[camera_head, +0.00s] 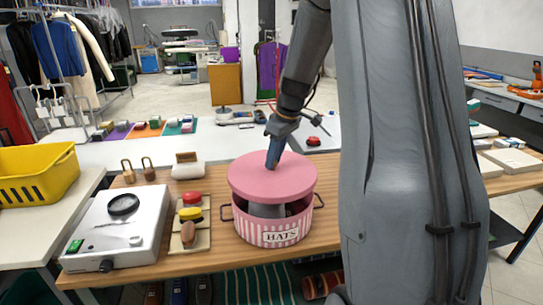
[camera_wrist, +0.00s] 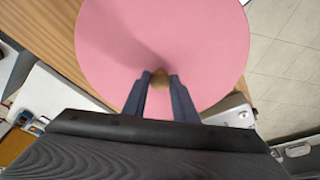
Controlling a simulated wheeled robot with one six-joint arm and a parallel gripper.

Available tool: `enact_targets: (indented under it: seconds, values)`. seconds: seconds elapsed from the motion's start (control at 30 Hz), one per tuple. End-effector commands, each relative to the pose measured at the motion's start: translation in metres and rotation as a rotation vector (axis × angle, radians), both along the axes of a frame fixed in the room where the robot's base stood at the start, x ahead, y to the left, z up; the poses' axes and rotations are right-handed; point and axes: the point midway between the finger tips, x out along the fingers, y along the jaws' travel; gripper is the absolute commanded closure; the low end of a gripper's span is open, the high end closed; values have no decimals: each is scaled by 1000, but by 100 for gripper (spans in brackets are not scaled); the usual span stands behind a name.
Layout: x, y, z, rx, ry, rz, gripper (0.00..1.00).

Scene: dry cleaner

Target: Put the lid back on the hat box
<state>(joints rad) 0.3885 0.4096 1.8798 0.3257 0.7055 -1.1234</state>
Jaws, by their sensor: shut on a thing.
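The round pink lid (camera_head: 250,180) is held over the hat box (camera_head: 254,233), a pink-and-white striped round box with a "HATS" label and dark side handles. A gap shows between lid and box front, with grey and white contents (camera_head: 264,210) visible through it. The box's back rim is hidden by the lid. My gripper (camera_head: 272,164) comes down from above and is shut on the lid's small brown knob. In the wrist view the lid (camera_wrist: 205,40) fills the upper middle, and the knob (camera_wrist: 160,80) sits between my fingertips. The box does not clearly show there.
A yellow basket (camera_head: 38,172) stands far left. My arm hides much of the table's right side.

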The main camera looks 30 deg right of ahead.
Motion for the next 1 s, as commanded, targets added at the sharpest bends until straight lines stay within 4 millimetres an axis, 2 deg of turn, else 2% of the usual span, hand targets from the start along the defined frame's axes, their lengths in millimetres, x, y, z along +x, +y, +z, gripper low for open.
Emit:
enact_targets:
  seconds: [0.6,1.0]
  values:
    - [1,2,-52,0,0,3,100]
    - [1,2,-58,-1,-1,4,100]
